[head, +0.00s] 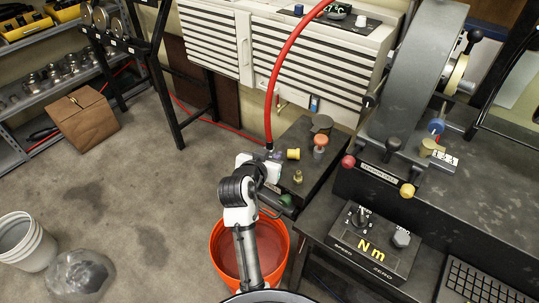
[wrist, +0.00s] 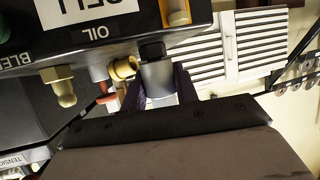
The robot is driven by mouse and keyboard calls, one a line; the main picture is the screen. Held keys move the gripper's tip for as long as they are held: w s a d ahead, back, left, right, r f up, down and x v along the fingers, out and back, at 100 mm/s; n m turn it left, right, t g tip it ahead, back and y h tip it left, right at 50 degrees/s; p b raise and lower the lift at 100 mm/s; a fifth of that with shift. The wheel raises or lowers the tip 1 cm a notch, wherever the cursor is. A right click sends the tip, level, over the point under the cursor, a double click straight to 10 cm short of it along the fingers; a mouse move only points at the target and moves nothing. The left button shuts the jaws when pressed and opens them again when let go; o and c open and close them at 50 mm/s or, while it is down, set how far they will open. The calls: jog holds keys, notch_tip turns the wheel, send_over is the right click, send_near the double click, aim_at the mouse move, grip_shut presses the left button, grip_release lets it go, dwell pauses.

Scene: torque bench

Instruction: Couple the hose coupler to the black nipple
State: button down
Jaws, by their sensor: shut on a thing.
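The red hose (head: 275,85) hangs down from the cabinet top to my gripper (head: 267,170), at the left side of a dark fitting box. My gripper, also in the wrist view (wrist: 158,92), is shut with its dark fingers around the silver hose coupler (wrist: 160,80). In the wrist view, where lettering appears upside down, a black piece, seemingly the black nipple (wrist: 152,50), sits between the box and the coupler. The coupler is in line with it and appears to touch it. I cannot tell whether it is locked on. In the head view my gripper hides this joint.
Close by on the box are a yellow fitting (head: 293,154), a brass fitting (head: 298,177), an orange-topped fitting (head: 320,141) and a green one (head: 286,200). An orange bucket (head: 277,262) stands below my arm. A control box (head: 372,242) lies to the right.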

jog(key=shift+r, duration=0.1)
jog(key=c, duration=1)
grip_release()
jog(key=p+v, duration=0.4)
jog(key=v, duration=0.9)
jog(key=shift+s+r, duration=0.25)
jog(key=shift+s, duration=0.05)
jog(key=shift+a, duration=0.1)
